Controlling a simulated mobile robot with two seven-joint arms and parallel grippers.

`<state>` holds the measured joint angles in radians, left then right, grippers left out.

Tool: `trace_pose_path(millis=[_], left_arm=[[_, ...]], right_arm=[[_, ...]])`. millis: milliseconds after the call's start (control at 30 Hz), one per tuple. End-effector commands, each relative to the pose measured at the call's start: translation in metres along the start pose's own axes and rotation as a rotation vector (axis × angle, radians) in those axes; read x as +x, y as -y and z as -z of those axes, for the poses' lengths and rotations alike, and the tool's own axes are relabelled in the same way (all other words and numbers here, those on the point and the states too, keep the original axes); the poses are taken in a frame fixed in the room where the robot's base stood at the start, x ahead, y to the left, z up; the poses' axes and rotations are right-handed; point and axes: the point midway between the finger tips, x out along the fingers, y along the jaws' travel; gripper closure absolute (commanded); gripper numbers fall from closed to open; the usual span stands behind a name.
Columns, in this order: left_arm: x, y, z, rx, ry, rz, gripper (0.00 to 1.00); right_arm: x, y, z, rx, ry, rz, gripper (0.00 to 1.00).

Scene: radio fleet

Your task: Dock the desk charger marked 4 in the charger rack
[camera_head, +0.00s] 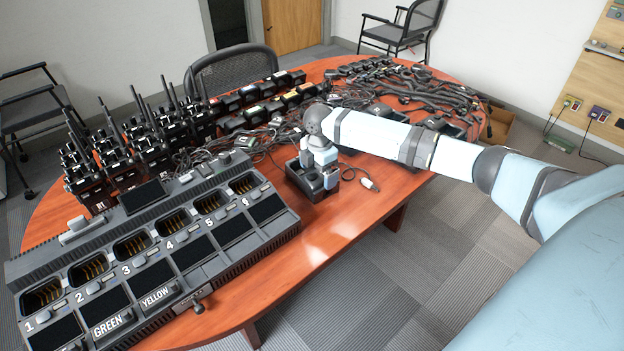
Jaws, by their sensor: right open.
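The charger rack (285,222) is the long dark grey unit at the left of the table in the head view. It has a row of open bays numbered 1 to 6 with gold contacts inside, and bay 4 (173,222) looks empty. A dark desk charger (296,172) sits on the table just right of the rack, with a cable and plug (369,184) trailing right. I cannot read a number on it. My right gripper (318,180) points down at this charger, open, its jaws at the charger's right part. The wrist hides some of it. My left gripper is not in view.
Upright radios (115,160) stand behind the rack. Batteries (265,93), tangled cables (265,140) and more dark devices fill the table's back and right. Plates labelled GREEN and YELLOW sit on the rack's front. The red-brown tabletop (325,235) is bare in front of the charger.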

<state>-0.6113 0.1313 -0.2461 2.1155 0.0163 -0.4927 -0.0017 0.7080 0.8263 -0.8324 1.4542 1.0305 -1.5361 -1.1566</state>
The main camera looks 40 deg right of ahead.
Motion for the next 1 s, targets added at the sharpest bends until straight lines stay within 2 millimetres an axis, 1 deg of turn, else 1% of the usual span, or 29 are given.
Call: trace_pose_path(millis=[33, 167, 233, 400, 433, 467, 500, 567, 600, 633, 667, 867, 1000], left_arm=[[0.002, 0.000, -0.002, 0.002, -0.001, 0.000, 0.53], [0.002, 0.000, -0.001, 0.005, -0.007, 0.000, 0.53], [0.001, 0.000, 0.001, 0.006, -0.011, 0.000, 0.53], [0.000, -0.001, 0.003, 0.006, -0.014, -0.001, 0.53], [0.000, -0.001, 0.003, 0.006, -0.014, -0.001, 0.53], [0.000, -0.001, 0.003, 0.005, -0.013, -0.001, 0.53], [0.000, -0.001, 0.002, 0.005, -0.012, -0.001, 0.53], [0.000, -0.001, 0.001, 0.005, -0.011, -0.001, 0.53], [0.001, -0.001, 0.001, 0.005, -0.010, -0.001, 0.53], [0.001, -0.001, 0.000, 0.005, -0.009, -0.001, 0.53], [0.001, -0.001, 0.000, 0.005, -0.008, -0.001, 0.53], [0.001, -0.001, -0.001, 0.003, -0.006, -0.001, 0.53], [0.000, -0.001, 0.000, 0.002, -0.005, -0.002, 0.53]], right_arm=[[0.011, 0.001, 0.001, 0.000, 0.000, 0.002, 0.00], [0.028, 0.001, 0.001, 0.000, 0.000, 0.000, 0.00], [0.031, 0.001, 0.001, 0.000, 0.000, -0.001, 0.00], [0.031, 0.001, 0.001, 0.000, 0.000, -0.001, 0.00], [0.031, 0.001, 0.001, 0.000, 0.000, -0.001, 0.02], [0.031, 0.001, 0.001, 0.000, 0.000, -0.001, 0.09], [0.031, 0.001, 0.001, 0.000, 0.000, -0.001, 0.18], [0.031, 0.001, 0.001, 0.000, 0.000, -0.001, 0.32], [0.031, 0.001, 0.001, 0.000, 0.000, -0.001, 0.41], [0.031, 0.001, 0.001, 0.000, 0.000, -0.001, 0.48], [0.030, 0.001, 0.001, 0.000, 0.000, -0.002, 0.52], [0.030, 0.001, 0.001, 0.000, 0.000, -0.002, 0.53], [0.019, 0.000, 0.001, 0.000, 0.000, -0.004, 0.53]])
